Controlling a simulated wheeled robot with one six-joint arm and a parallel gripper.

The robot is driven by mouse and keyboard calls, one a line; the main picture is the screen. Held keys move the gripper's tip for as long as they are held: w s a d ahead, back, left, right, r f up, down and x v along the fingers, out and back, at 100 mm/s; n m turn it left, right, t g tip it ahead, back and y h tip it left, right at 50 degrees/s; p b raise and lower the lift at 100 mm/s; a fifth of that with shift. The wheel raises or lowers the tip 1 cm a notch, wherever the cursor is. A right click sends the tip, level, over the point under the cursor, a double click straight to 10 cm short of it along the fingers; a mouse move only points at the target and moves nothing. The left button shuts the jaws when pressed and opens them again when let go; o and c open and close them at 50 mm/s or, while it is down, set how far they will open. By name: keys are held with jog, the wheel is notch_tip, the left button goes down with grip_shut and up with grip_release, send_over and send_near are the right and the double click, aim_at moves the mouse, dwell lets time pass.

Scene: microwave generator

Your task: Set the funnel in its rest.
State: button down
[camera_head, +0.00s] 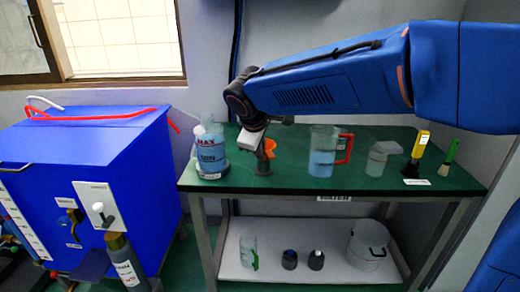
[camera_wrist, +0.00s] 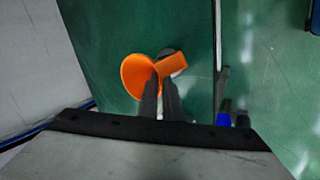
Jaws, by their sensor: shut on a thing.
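The orange funnel (camera_head: 270,146) is at my gripper (camera_head: 264,158), above the left part of the green table. In the wrist view the funnel's round mouth (camera_wrist: 137,74) faces the camera, and an orange tab (camera_wrist: 172,66) sits at the fingertips. My gripper (camera_wrist: 161,88) is shut on the funnel there. A dark rounded form with a pale patch (camera_wrist: 180,70) shows partly behind the tab. It may be the rest, but the fingers and funnel hide most of it. I cannot tell whether the funnel touches it.
A blue-filled container (camera_head: 210,152) stands close left of my gripper. A measuring jug with a red handle (camera_head: 322,152), a clear beaker (camera_head: 378,160) and two brushes, yellow (camera_head: 419,146) and green (camera_head: 450,155), stand to the right. The green tabletop (camera_head: 228,184) is bare along its front.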

jog(key=shift+f, duration=0.35)
jog(key=c, duration=1.9)
grip_release()
jog(key=shift+o, duration=0.2)
jog(key=shift+r, duration=0.1)
jog(key=v, duration=1.7)
jog(key=shift+s, duration=0.15)
